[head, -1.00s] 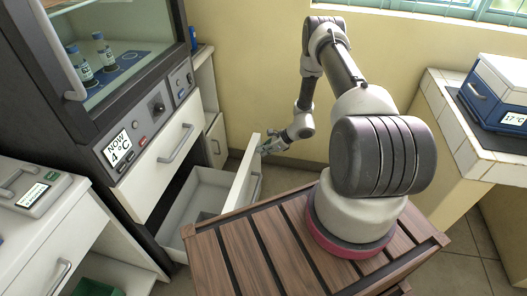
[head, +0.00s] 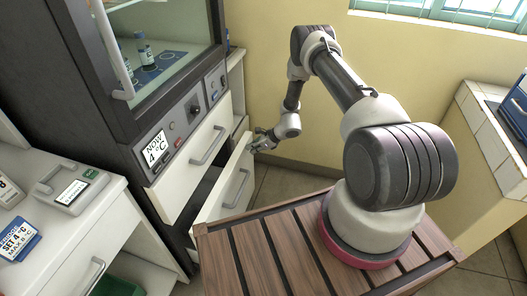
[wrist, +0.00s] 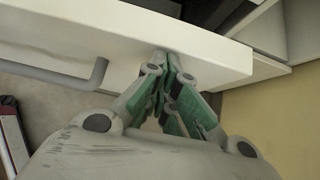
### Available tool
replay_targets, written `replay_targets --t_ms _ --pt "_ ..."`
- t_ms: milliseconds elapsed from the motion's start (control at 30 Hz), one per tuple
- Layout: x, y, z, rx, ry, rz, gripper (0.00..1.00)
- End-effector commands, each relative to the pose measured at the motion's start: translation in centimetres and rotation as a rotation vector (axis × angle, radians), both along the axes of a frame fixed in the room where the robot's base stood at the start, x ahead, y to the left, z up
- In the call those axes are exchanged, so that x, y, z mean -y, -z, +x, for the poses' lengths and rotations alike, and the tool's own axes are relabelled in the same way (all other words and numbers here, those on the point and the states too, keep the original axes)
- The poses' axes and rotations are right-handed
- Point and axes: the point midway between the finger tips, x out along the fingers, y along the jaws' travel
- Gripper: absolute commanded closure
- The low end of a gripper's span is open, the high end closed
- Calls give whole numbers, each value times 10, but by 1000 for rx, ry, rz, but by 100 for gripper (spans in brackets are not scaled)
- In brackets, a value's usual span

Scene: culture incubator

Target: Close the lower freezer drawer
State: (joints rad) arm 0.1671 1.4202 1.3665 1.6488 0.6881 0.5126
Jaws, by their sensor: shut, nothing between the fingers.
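The lower freezer drawer (head: 226,190) is partly open, its white front standing out from the dark cabinet with a narrow dark gap behind it. Its grey bar handle (head: 237,188) faces outward. My gripper (head: 256,142) is at the far end of this drawer front. In the wrist view the green-padded fingers (wrist: 172,62) are together and empty, at the outer face of the white drawer front (wrist: 130,38), to the right of the handle (wrist: 65,76). They look to be touching it, but exact contact is hard to tell. The drawer's inside is mostly hidden.
The upper drawer (head: 190,178) looks shut, below the control panel (head: 172,143) reading 4 °C. A white counter (head: 75,215) stands at left, a tiled counter (head: 485,130) at right. Floor (head: 290,180) shows between the drawer and the yellow wall.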

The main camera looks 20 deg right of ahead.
Motion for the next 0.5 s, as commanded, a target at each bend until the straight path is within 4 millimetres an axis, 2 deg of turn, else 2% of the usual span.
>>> replay_targets --t_ms 200,500 --pt "-34 0 24 3 -4 -1 100" --pt "-66 0 48 2 -2 0 100"
